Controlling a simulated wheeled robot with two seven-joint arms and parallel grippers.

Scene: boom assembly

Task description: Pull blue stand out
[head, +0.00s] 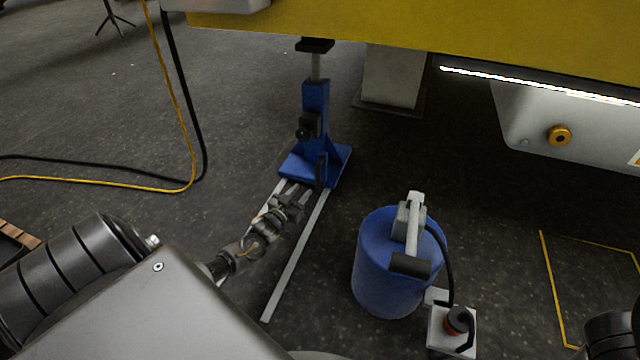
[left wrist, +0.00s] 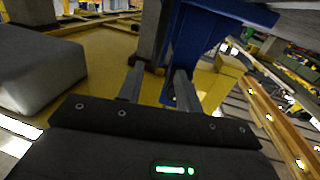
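The blue stand (head: 316,108) is upright under the yellow boom, its flat blue base on the floor between two pale floor strips. My left gripper (head: 297,192) is low, just in front of the base and close to the handle. In the left wrist view its two fingers (left wrist: 157,82) are apart, with the blue stand (left wrist: 198,45) close beyond the right finger. I cannot tell whether the fingers touch the stand or handle.
The yellow boom (head: 420,35) hangs overhead, and the stand's top is close under it. A blue drum (head: 385,275) with a grey-and-black tool on top is right of the strips. Yellow and black cables (head: 180,110) run at the left. A grey block (head: 390,78) stands behind.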

